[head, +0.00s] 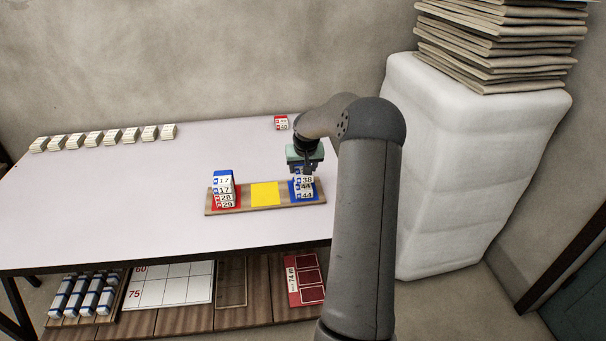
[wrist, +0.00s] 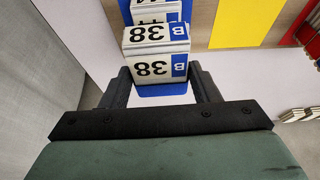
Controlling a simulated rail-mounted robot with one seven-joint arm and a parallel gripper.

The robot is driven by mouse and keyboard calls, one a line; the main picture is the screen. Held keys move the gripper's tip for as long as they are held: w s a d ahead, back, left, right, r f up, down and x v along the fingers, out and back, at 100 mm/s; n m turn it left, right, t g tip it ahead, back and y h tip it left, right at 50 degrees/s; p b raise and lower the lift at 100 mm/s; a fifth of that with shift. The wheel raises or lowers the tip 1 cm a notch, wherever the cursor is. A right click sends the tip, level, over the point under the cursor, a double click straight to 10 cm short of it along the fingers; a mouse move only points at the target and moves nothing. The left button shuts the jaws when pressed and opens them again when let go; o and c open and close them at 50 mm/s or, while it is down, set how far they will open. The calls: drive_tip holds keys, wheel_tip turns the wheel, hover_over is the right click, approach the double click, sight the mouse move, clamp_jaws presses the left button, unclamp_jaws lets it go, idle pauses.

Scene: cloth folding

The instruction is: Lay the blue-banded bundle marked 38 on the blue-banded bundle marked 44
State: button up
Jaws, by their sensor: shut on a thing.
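My gripper (head: 305,170) is shut on the blue-banded bundle marked 38 (head: 307,180), above the right end of the board. In the wrist view, bundle 38 (wrist: 153,68) sits between the two fingers (wrist: 163,88), its number showing on two faces. The blue-banded bundle marked 44 (head: 306,195) lies below it on the blue square of the board; part of it shows past bundle 38 in the wrist view (wrist: 155,14). Bundle 38 is over or very close to bundle 44. I cannot tell whether they touch.
The wooden board (head: 246,208) has a bare yellow square (head: 265,194) in the middle. A stack of bundles (head: 224,188), marked 17, 28 and 29, stands on its red square. A red-marked bundle (head: 281,122) lies behind. Several pale bundles (head: 104,138) line the table's back left.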

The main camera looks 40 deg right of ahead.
drive_tip(key=shift+w+d+f, duration=0.1)
drive_tip(key=shift+w+f, duration=0.1)
drive_tip(key=shift+f, duration=1.6)
drive_tip(key=shift+f, duration=0.1)
drive_tip(key=shift+f, duration=0.15)
drive_tip(key=o, duration=1)
